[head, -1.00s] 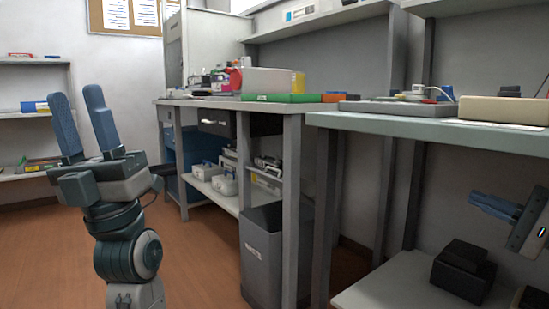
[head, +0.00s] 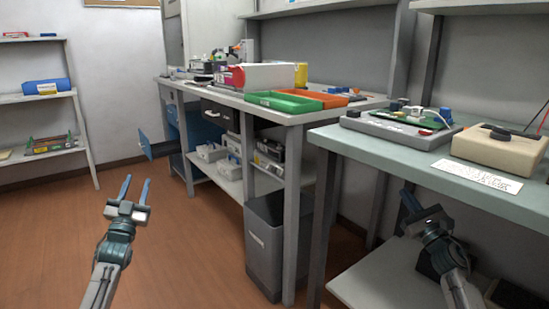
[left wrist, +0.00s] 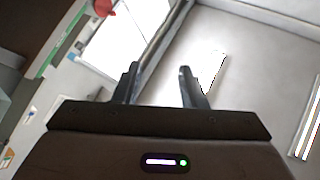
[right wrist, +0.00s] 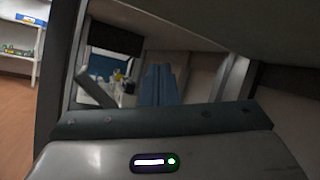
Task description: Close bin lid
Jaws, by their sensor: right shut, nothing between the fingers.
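A tall grey bin (head: 264,250) stands on the floor in the head view, between the legs of the white workbench and the green-topped table. Its top is dark grey, and I cannot tell how its lid sits. My left gripper (head: 135,190) is raised over open floor, well to the left of the bin. It is open and empty; its two spread fingers also show in the left wrist view (left wrist: 158,85). My right gripper (head: 409,202) is to the right of the bin, below the green-topped table. It is shut and empty, its fingers together in the right wrist view (right wrist: 158,85).
The green-topped table (head: 390,150) overhangs my right arm, with a pale lower shelf (head: 365,285) below. The white workbench (head: 300,118) holds green and orange trays. A blue drawer or door (head: 158,148) sticks out at its left. Brown floor left of the bin is clear.

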